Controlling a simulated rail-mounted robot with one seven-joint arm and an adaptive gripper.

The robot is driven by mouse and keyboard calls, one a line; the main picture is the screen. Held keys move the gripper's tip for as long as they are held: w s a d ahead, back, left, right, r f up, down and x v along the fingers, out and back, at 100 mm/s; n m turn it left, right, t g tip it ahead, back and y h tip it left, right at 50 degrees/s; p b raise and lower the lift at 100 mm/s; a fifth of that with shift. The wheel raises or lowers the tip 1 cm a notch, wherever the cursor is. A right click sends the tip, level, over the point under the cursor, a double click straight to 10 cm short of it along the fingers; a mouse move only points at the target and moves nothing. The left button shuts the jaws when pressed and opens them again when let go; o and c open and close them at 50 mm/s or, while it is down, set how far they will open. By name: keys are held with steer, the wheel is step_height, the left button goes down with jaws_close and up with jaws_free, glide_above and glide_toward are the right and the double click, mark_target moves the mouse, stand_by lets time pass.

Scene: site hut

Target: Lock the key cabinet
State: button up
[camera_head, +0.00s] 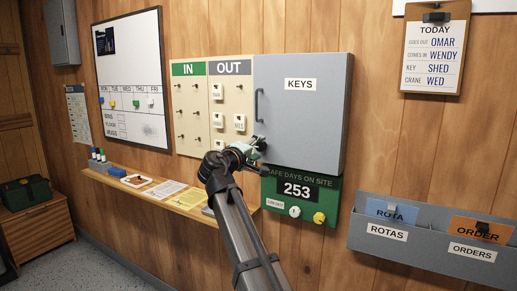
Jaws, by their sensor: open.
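The grey key cabinet (315,115), labelled KEYS, is fixed to the wood wall with its door flush with the body, so it looks closed. A dark bar handle (257,106) stands on the left side of its door. My gripper (259,143) is open at the door's lower left corner, below the handle. A dark part, perhaps the lock or key, shows by the fingertips. The gripper hides most of it, so I cannot tell whether they touch or how it is turned.
The IN/OUT board (187,110) with hanging tags is just left of the cabinet. A green safe-days sign (299,190) is directly below. A narrow shelf (150,190) with papers runs along the wall at left. Grey ROTAS and ORDERS trays (425,237) are at lower right.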

steer(key=v, duration=1)
steer(key=shift+s, duration=0.3)
steer(key=shift+a, duration=0.15)
